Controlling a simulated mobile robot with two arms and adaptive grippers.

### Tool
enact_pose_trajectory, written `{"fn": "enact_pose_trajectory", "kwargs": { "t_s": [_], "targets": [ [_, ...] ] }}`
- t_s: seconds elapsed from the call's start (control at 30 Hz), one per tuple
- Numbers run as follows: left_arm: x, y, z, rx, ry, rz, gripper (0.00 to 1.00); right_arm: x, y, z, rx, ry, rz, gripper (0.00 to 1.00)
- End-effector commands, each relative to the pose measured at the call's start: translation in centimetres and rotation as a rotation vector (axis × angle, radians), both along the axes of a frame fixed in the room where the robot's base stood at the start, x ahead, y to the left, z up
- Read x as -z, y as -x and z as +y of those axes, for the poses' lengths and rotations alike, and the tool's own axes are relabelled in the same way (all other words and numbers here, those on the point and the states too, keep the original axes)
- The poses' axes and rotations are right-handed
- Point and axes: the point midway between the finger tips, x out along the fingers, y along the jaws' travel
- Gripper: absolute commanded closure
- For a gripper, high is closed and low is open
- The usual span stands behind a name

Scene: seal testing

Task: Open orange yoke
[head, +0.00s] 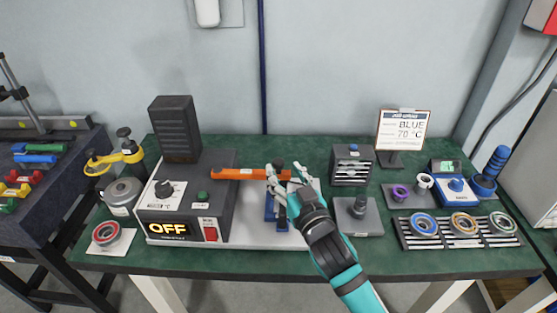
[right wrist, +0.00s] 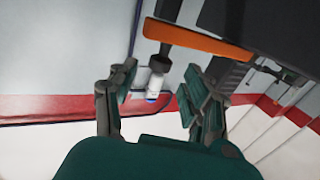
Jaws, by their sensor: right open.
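The orange yoke (head: 238,174) is a flat bar lying level from the heater box toward the right, above the blue stand (head: 270,207). Its right end is partly hidden by my right gripper (head: 282,186). In the right wrist view, the orange yoke (right wrist: 205,40) crosses the top, with a dark post and black knob (right wrist: 159,60) by its end. My right gripper (right wrist: 162,84) is open, one finger on each side of the picture, and the knob shows between and slightly above the fingertips. I cannot tell whether it touches anything. My left gripper is out of view.
The heater box (head: 184,212) reads OFF and has a red switch. A dark tower (head: 174,129) stands behind it. Right of my arm are a grey block with a post (head: 358,215), a small vented box (head: 352,166), a sign (head: 403,130) and a rack with rings (head: 460,240).

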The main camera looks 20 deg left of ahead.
Motion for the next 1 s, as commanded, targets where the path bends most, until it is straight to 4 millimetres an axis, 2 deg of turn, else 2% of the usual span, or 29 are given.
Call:
{"fn": "enact_pose_trajectory", "kwargs": {
  "t_s": [0.1, 0.3, 0.67, 1.0],
  "targets": [
    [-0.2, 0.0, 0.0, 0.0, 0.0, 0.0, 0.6, -0.1, -1.7, 1.4, -0.001, 0.002, -0.001, 0.5],
    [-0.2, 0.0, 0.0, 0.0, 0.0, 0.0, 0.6, 0.0, -3.3, 2.6, 0.0, 0.001, 0.0, 0.5],
    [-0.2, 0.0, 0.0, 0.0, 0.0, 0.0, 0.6, 0.0, -3.7, 2.9, 0.0, 0.001, 0.0, 0.5],
    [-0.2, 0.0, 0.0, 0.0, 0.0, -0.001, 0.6, 0.0, -3.6, 2.9, 0.0, 0.001, 0.001, 0.94]
  ]
}}
